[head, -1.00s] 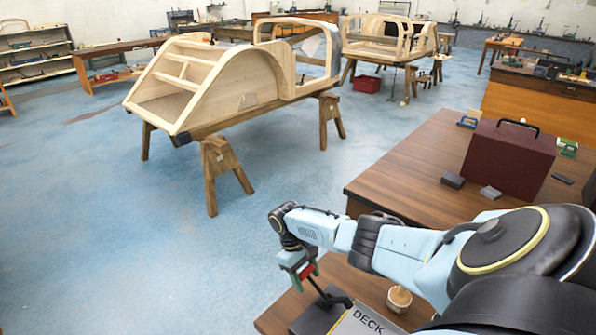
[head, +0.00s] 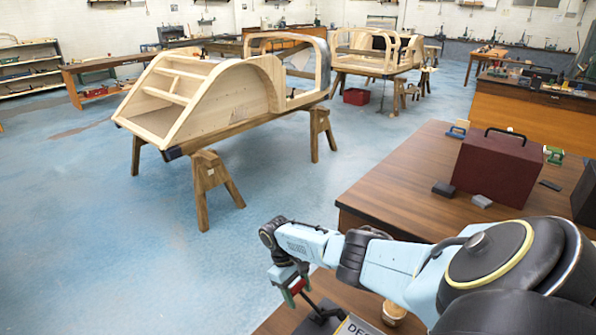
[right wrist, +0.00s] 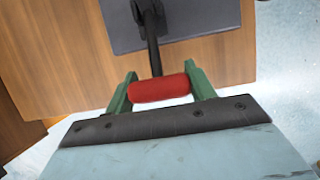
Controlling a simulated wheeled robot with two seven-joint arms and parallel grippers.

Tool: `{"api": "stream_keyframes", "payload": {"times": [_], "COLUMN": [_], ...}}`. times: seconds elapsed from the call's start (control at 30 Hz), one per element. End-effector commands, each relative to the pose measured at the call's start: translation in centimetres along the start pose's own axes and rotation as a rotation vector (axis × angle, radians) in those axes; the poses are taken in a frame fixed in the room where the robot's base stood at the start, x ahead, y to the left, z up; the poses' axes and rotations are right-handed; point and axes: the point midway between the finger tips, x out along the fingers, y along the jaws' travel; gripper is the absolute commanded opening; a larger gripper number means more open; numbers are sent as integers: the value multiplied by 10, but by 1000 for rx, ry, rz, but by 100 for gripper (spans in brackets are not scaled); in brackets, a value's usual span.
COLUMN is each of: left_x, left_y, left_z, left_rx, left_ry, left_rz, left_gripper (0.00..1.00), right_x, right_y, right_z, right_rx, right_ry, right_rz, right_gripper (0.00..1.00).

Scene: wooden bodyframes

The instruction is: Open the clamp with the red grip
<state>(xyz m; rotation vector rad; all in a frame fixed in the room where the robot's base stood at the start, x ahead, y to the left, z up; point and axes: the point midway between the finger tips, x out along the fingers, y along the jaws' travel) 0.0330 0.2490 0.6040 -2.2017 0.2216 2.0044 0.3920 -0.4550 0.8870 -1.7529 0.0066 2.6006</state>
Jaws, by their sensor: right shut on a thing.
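The clamp's red grip (head: 298,287) is at the near left edge of the wooden bench in the head view. In the right wrist view the red grip (right wrist: 160,89) lies crosswise between two green fingers. A black rod (right wrist: 150,40) runs from it toward a dark flat base (right wrist: 208,22). The base also shows at the bottom of the head view (head: 318,320), partly cut off. My right gripper (head: 290,284) is shut on the red grip. Whether the clamp's jaws are open or closed is not visible. My left gripper is out of view.
A dark red toolbox (head: 488,167) and small grey blocks (head: 444,189) sit on the bench (head: 400,195) at right. A round wooden piece (head: 394,313) is beside my right arm. Wooden body frames on trestles (head: 205,185) stand beyond. The blue floor at left is clear.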

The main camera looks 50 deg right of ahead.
Motion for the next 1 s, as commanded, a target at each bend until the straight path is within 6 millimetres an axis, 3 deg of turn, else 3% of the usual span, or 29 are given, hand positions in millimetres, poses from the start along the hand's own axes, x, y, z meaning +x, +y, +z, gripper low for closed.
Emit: {"api": "stream_keyframes", "payload": {"times": [0.5,0.53,0.6,0.7,1.0], "left_x": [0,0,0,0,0], "left_y": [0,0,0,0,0], "left_z": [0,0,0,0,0], "left_rx": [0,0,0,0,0], "left_ry": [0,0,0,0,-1], "left_rz": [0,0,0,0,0], "left_gripper": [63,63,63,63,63], "right_x": [3,3,3,2,-2], "right_y": [-2,-2,-2,-1,0], "right_z": [0,0,0,0,0], "right_rx": [-3,-3,-3,-2,-1], "right_ry": [-1,-1,-2,-1,0], "right_rz": [-2,-2,-2,-1,-1], "right_gripper": [14,58,68,76,76]}}
